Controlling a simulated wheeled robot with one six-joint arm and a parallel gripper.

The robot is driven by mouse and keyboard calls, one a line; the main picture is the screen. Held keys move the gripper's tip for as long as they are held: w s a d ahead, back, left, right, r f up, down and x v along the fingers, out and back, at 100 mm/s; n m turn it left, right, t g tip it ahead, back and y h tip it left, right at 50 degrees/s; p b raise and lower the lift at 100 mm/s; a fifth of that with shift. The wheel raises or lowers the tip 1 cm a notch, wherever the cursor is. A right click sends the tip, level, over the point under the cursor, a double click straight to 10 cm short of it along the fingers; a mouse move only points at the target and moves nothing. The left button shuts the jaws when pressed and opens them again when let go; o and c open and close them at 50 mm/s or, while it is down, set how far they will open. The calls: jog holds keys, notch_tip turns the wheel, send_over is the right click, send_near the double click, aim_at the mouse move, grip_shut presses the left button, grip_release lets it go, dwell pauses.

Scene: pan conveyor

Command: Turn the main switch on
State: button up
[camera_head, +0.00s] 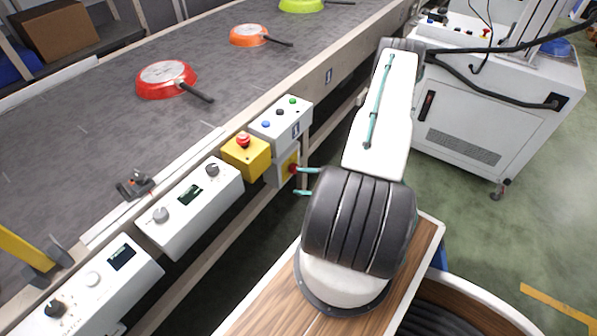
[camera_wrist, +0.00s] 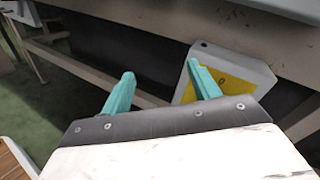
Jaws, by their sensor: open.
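The main switch is a small red knob (camera_head: 292,169) on a yellow plate (camera_head: 283,164) of a light grey box under the conveyor's side rail. In the wrist view the box (camera_wrist: 262,76) and its yellow plate (camera_wrist: 232,86) stand right of centre, partly covered by my right finger; the red knob cannot be made out there. My gripper (camera_head: 298,182) is open, with its two teal fingers pointing at the box. In the head view one fingertip is close to the knob; I cannot tell whether it touches. In the wrist view the gap between the fingers (camera_wrist: 160,76) lies left of the plate.
Above the box are a button panel (camera_head: 281,122) and a yellow emergency stop box (camera_head: 246,155). White control boxes (camera_head: 190,208) line the rail. Pans, one red (camera_head: 166,80), lie on the conveyor belt (camera_head: 95,130). A white cabinet (camera_head: 490,120) stands to the right.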

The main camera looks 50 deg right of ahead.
aim_at(293, 168)
jog(key=d+f+m+t+h, duration=0.2)
jog(key=d+f+t+h, duration=0.1)
jog(key=d+f+h, duration=0.45)
jog(key=w, duration=0.8)
jog(key=shift+a+r, duration=0.15)
jog(key=shift+r, duration=0.3)
jog(key=c, duration=1)
